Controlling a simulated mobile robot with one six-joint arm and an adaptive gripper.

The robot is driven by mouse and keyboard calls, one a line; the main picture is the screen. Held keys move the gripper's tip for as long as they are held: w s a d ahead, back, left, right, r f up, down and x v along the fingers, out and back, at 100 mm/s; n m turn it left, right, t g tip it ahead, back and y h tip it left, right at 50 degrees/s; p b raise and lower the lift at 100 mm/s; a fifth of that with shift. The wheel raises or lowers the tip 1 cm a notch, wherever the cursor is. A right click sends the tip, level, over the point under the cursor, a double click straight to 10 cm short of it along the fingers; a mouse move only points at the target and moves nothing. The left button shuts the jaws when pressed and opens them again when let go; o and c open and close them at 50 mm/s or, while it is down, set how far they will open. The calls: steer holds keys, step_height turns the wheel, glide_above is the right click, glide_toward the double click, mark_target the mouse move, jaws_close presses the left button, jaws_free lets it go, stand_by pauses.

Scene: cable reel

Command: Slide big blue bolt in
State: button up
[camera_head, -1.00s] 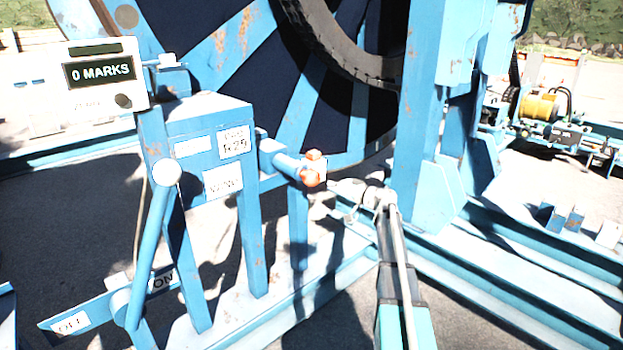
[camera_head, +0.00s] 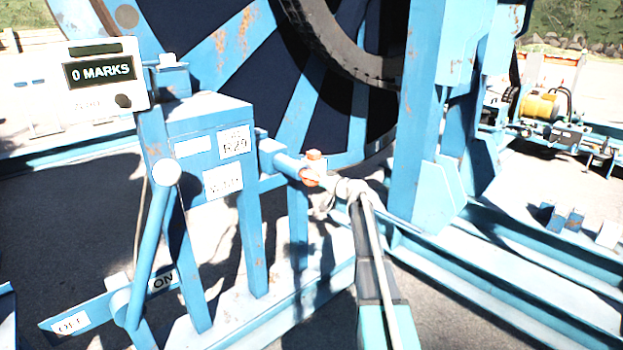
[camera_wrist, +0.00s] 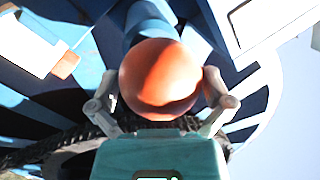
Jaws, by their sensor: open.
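The big blue bolt (camera_head: 286,163) is a blue bar sticking out to the right of a blue box on a frame. Its outer end carries an orange knob (camera_head: 313,166). In the wrist view the knob's round orange end (camera_wrist: 160,76) fills the middle, with blue metal behind it. My gripper (camera_head: 330,190) is open at the knob, at its lower right in the head view. In the wrist view its fingers (camera_wrist: 160,103) stand on either side of the knob. I cannot tell whether they touch it.
A lever (camera_head: 154,240) with ON and OFF labels stands at the left. A counter display (camera_head: 100,72) reads 0 MARKS. A large reel (camera_head: 225,50) with a black tyre (camera_head: 340,50) is behind. A blue post (camera_head: 425,110) rises close to the right of my gripper.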

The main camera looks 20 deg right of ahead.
mark_target(293, 168)
steer(key=c, duration=1)
steer(key=shift+o, duration=0.2)
steer(key=x, duration=0.3)
steer(key=d+x, duration=0.1)
steer(key=x, duration=0.3)
steer(key=w+x, duration=0.1)
steer(key=x, duration=0.2)
steer(key=shift+w+d+r, duration=0.1)
steer(key=shift+w+d, duration=0.1)
steer(key=shift+w, duration=0.2)
steer(key=o, duration=1)
steer(key=shift+w, duration=0.1)
steer(key=shift+c, duration=0.2)
steer(key=shift+d, duration=0.1)
steer(key=v, duration=1.2)
